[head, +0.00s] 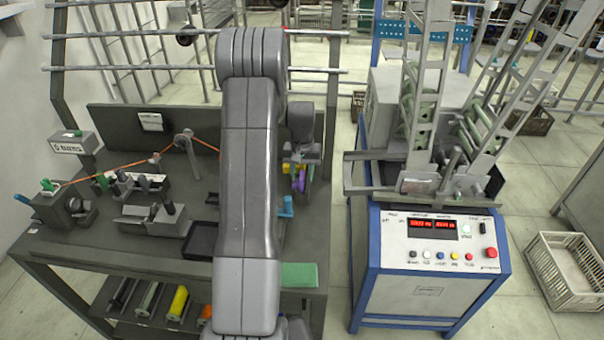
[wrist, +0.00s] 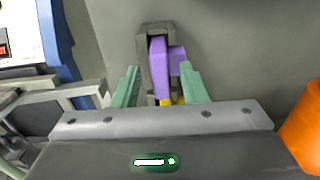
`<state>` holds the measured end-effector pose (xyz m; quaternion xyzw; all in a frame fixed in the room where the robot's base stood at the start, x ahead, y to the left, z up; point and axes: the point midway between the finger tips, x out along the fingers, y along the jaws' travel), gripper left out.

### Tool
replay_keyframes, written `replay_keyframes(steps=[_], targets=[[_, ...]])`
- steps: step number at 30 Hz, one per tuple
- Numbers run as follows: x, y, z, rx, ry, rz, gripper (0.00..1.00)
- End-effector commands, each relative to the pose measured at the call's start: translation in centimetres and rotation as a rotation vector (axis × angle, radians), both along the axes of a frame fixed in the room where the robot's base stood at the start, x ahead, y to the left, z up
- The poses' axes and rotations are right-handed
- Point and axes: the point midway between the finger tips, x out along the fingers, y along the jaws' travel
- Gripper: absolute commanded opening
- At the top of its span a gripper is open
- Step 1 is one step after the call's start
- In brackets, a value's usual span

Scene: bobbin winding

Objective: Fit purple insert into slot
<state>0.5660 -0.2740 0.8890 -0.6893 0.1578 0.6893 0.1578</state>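The purple insert (wrist: 160,66) shows in the wrist view between the two green fingers of my gripper (wrist: 160,80). A grey bracket-like piece (wrist: 144,62) runs over its top and down its left side. I cannot tell how deep the insert sits in it. A small yellow part (wrist: 165,101) shows low behind my gripper's body. The right finger is close to the insert, the left finger close to the bracket; contact is unclear. In the head view the purple insert (head: 300,180) is small, right of my arm, below my gripper (head: 301,157).
The dark bench (head: 80,230) holds winding parts and a green pad (head: 299,275). A blue-framed machine (head: 432,255) stands at the right, across a floor gap. A pale crate (head: 565,270) is on the floor. An orange object (wrist: 302,130) is near my gripper's right side.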

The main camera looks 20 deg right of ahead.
Motion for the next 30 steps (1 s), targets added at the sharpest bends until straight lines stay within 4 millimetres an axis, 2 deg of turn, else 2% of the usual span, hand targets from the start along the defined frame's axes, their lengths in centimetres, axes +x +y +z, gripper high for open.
replay_keyframes(steps=[8,13,17,24,30], targets=[[0.0,0.0,0.0,0.000,0.000,0.000,0.41],[0.1,0.0,1.2,-0.001,-0.003,0.000,0.41],[0.1,-0.1,3.6,-0.003,-0.005,0.000,0.41],[0.1,0.0,9.2,-0.003,-0.005,0.000,0.41],[0.1,0.0,12.5,-0.001,-0.003,0.000,0.41]])
